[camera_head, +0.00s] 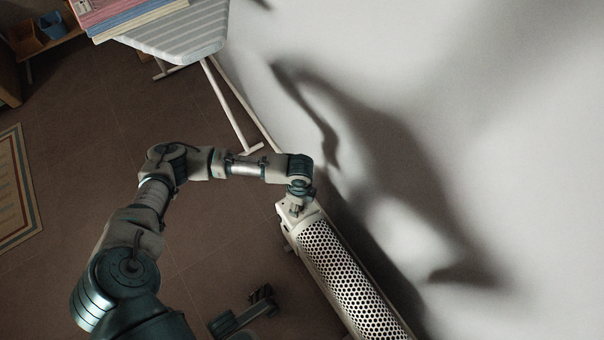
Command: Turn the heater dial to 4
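The heater (345,275) is a long cream unit with a perforated grille, standing along the wall at the lower centre right. My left arm comes in from the lower left and reaches over the heater's upper end. My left gripper (296,209) points down at that end, at or very close to the heater's end cap (285,226). The dial and its numbers cannot be made out; the wrist and gripper cover that spot. The fingers are too small and dark to tell open from shut. A dark jointed part at the bottom edge appears to be my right gripper (262,296), with its finger state unclear.
An ironing board (180,38) with folded cloths (120,12) stands at the top, its white legs reaching near the heater. A striped rug (15,190) lies at the left. The pale wall (480,120) borders the heater on the right. Brown floor (100,110) is clear between.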

